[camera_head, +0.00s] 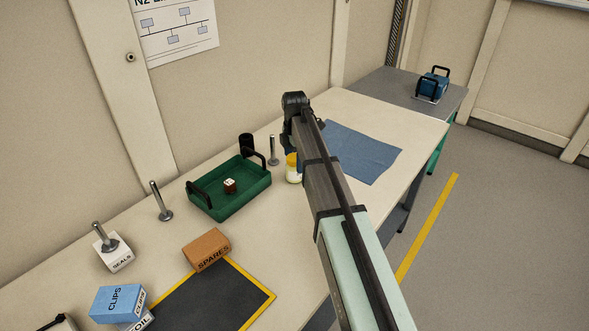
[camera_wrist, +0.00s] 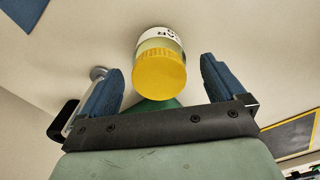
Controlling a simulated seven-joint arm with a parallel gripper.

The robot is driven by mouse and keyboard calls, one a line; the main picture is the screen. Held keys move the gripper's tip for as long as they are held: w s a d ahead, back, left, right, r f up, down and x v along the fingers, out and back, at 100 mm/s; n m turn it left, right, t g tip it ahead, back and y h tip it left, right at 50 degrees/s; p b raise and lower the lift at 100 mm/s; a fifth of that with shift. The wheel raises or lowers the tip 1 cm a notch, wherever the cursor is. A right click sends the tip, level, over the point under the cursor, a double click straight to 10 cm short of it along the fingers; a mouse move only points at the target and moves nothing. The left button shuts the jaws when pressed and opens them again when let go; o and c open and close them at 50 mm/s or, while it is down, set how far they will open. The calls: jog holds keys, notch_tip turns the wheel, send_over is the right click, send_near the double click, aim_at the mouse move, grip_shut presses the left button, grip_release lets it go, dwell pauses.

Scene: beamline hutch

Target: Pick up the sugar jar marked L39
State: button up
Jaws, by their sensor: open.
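The jar (camera_head: 292,173) has a yellow lid and a pale body, and stands on the bench just right of the green tray, partly behind my arm. In the wrist view the jar (camera_wrist: 160,67) shows its yellow lid and a white label ending in "AR". The L39 mark cannot be read. My gripper (camera_wrist: 160,68) is open, with its two blue fingers on either side of the jar in the picture. Neither finger visibly touches it. My arm hides most of the gripper in the head view.
The green tray (camera_head: 239,203) has black handles and holds a small brown block (camera_head: 230,186). A blue cloth (camera_head: 368,152) lies right. A SPARES box (camera_head: 206,248) sits nearer.

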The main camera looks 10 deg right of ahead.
notch_tip(320, 180, down, 4)
jog(key=shift+f, duration=0.1)
jog(key=c, duration=1.2)
jog(key=shift+c, duration=0.6)
